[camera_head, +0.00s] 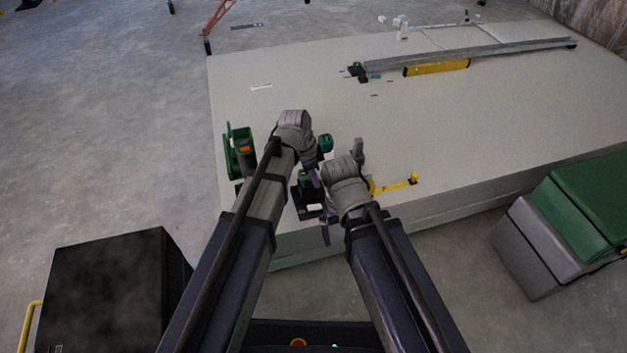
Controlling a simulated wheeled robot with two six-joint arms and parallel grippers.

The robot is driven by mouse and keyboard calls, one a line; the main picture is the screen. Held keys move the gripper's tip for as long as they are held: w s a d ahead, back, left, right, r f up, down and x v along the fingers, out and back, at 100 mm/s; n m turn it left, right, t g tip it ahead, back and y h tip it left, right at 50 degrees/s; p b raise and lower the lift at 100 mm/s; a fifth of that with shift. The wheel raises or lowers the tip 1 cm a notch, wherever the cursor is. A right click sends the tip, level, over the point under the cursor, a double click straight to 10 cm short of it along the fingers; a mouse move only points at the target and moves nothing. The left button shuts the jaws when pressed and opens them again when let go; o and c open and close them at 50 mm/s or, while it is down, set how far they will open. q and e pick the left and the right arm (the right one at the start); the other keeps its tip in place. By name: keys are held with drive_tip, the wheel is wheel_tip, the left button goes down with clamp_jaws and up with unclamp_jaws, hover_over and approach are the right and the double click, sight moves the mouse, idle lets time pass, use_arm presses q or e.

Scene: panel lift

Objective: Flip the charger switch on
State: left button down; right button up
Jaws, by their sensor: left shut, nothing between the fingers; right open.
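A dark block with green on top and a pale label (312,207), which looks like the charger, sits near the front edge of the white panel stack (480,110). My arms partly cover it, and its switch cannot be made out. My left gripper (313,168) is shut and empty, just above and behind this block. My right gripper (322,212) is open, lower down and close to the block's right side. Whether either gripper touches it cannot be told.
A green tool with an orange mark (241,150) stands at the stack's left edge. A yellow tool (395,184) lies right of my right wrist. A yellow level (436,68) and long grey bar lie farther back. A green-lidded box (570,220) stands right; a black box (105,290) left.

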use_arm(q)
drive_tip(key=b, duration=0.8)
approach(319, 206)
drive_tip(key=x, duration=0.5)
drive_tip(key=shift+w+d+f, duration=0.15)
drive_tip(key=shift+w+d, duration=0.05)
drive_tip(key=shift+d, duration=0.2)
drive_tip(key=shift+a+f+b, duration=0.15)
drive_tip(key=shift+f+b, duration=0.5)
drive_tip(key=shift+f, duration=0.05)
drive_tip(key=shift+f, duration=0.2)
drive_tip(key=shift+s+a+r, duration=0.1)
drive_tip(key=shift+a, duration=0.05)
drive_tip(key=shift+s+a+r, duration=0.15)
drive_tip(key=shift+s+a, duration=0.1)
drive_tip(key=shift+a, duration=0.45)
drive_tip(key=shift+r, duration=0.1)
